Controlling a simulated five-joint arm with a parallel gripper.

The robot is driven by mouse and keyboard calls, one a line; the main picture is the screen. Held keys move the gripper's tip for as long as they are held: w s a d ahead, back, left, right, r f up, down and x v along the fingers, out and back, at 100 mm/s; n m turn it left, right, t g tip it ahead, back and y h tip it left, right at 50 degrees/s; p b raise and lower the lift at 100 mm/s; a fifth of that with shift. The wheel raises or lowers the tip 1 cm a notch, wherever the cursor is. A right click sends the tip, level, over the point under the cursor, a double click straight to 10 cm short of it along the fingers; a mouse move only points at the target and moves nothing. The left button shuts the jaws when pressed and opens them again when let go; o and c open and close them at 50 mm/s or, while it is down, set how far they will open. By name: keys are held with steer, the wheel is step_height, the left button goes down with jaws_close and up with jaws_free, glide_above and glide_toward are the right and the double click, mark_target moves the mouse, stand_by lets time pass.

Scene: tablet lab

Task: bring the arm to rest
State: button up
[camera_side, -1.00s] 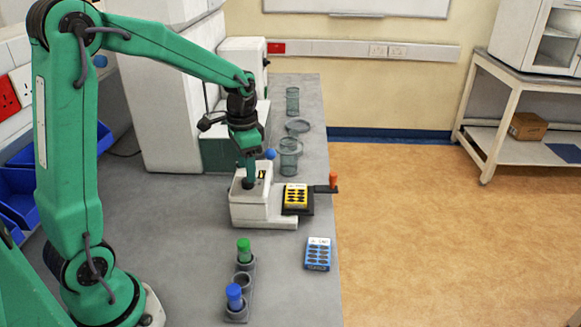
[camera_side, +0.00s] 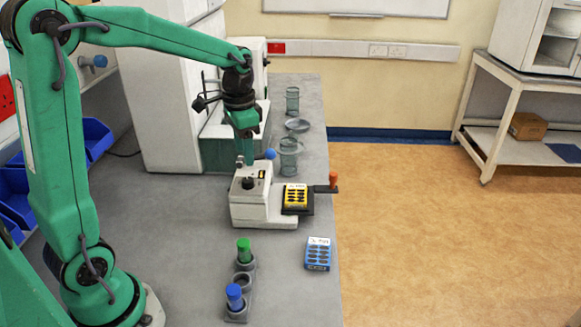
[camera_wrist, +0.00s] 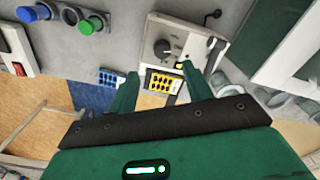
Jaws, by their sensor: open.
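My gripper (camera_side: 246,162) hangs from the green arm, pointing down above the white bench device (camera_side: 249,203). It is open and empty. In the wrist view my gripper (camera_wrist: 155,85) shows two green fingers spread apart, with nothing between them. The device (camera_wrist: 190,45) with its dark knob lies below and beyond the fingers. In the side view the dark knob (camera_side: 249,183) stands clear, a little below the fingertips. A yellow blister pack (camera_side: 294,194) sits on the device's black plate, beside an orange-topped handle (camera_side: 333,180).
A blue blister pack (camera_side: 318,253) lies near the bench's right edge. Glass jars (camera_side: 289,155) stand behind the device. The grey bench (camera_side: 180,230) is clear left of the device.

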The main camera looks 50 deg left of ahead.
steer(key=s+d+r+n+t, duration=0.1)
steer(key=s+d, duration=0.3)
steer(key=s, duration=0.4)
steer(key=s+d+r+n+t, duration=0.2)
steer(key=s+d+r+t, duration=0.1)
steer(key=s, duration=0.5)
steer(key=shift+d+r+t, duration=0.4)
steer(key=shift+d+t, duration=0.2)
steer(key=shift+t, duration=0.1)
